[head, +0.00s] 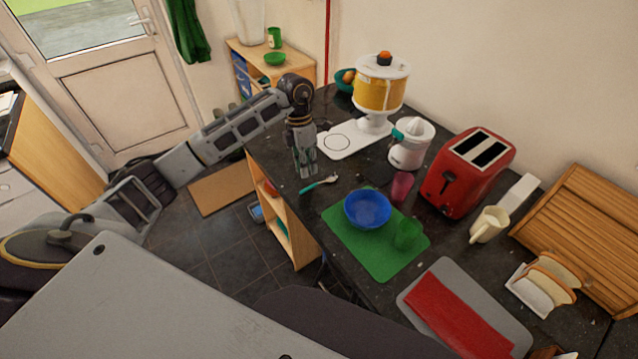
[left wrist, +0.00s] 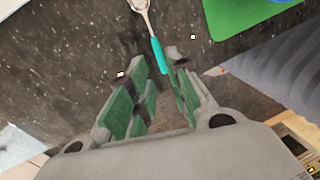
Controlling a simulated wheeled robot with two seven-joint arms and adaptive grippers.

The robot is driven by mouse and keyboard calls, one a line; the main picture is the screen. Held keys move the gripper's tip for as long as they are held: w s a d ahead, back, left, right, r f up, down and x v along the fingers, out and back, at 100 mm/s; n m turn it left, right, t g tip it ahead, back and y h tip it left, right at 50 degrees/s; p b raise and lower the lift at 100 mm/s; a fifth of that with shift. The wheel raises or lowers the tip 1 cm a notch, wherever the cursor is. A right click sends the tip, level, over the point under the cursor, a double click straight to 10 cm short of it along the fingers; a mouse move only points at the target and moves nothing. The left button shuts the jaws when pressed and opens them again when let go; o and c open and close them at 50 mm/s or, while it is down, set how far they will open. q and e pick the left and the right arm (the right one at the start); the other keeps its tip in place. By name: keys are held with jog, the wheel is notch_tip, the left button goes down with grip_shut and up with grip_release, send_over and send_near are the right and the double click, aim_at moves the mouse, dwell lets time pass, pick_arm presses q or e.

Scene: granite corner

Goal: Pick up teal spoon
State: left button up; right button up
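The teal spoon (head: 318,185) lies on the dark granite counter, left of the green mat. Its handle is teal and its bowl is pale metal, pointing right in the head view. My left gripper (head: 306,172) points down just above the counter, close to the handle end. In the left wrist view the spoon's handle (left wrist: 158,54) reaches toward the gap between the fingers of my left gripper (left wrist: 160,72). The fingers have green pads and stand apart, with nothing held between them. My right gripper does not show in either view.
A green mat (head: 345,240) with a blue bowl (head: 367,209) and green cup (head: 407,234) lies to the right. The counter's left edge is close to the spoon.

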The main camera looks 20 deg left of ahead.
aim_at(308, 187)
pick_arm(q)
jog(key=shift+s+d+f, duration=0.1)
jog(key=shift+d+f, duration=0.05)
jog(key=shift+f, duration=0.6)
jog(key=shift+s+f+p, duration=0.2)
jog(key=shift+f+p, duration=0.2)
jog(key=shift+f, duration=0.35)
jog(key=shift+s+f+p, duration=0.15)
jog(key=shift+f+p, duration=0.2)
jog(key=shift+f, duration=0.4)
jog(key=shift+s+d+f, duration=0.1)
jog(key=shift+d+f, duration=0.1)
jog(key=shift+f, duration=0.8)
grip_shut()
